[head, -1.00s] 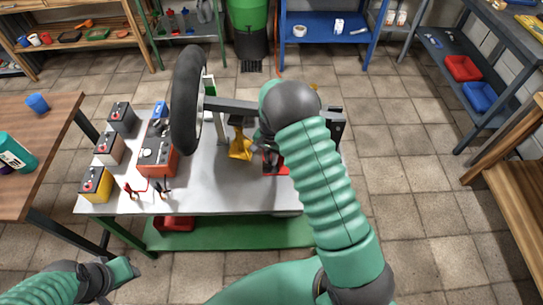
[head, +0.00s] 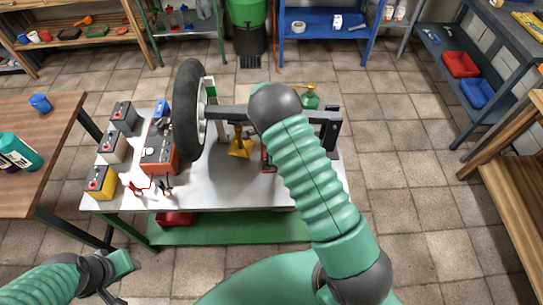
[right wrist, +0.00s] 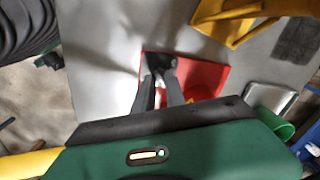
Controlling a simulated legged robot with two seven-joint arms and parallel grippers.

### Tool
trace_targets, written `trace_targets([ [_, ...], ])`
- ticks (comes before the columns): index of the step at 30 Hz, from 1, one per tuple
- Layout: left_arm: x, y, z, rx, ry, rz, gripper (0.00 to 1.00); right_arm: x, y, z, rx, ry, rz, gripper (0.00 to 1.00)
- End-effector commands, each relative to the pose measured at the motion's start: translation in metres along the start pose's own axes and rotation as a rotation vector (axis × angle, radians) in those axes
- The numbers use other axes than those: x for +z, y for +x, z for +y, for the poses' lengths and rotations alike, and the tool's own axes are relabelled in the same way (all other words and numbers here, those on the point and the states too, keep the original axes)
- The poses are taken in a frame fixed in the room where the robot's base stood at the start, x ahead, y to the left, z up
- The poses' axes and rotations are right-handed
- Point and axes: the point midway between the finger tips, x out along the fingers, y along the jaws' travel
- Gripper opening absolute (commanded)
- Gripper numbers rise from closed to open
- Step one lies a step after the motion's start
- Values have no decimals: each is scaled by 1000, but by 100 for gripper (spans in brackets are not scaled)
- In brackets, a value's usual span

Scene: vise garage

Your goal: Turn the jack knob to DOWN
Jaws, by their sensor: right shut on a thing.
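A small red unit (right wrist: 205,78) lies on the grey workbench top in the right wrist view. A dark knob (right wrist: 158,62) sits on it, between the tips of my right gripper (right wrist: 159,82), which is shut on it. The knob's markings cannot be read. In the head view a sliver of the red unit (head: 265,158) shows beside my right arm, which hides the right gripper. A yellow jack-like stand (head: 240,147) is just left of it. My left gripper (head: 120,279) is low at the left, away from the bench; its jaw opening is unclear.
A wheel (head: 188,110) on a dark horizontal bar stands over the workbench (head: 225,185). Batteries (head: 100,182), an orange charger-like box (head: 160,150) and clamps are on its left side. A wooden table (head: 40,190) stands farther left. The floor right of the bench is clear.

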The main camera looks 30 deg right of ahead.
Motion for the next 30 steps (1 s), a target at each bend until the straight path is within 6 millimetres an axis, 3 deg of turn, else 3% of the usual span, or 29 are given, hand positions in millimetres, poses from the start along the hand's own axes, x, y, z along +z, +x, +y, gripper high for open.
trace_targets([
  [1,1,3,0,0,0,0,36,11,16,13,34,11,-18,0],
  [15,1,3,0,0,0,0,36,11,17,13,34,29,-17,0],
  [16,1,3,0,0,0,0,36,11,17,13,34,29,-17,17],
  [22,1,3,0,0,0,0,36,11,17,13,35,29,-18,43],
  [30,1,3,0,0,0,0,36,11,16,14,36,28,-19,46],
])
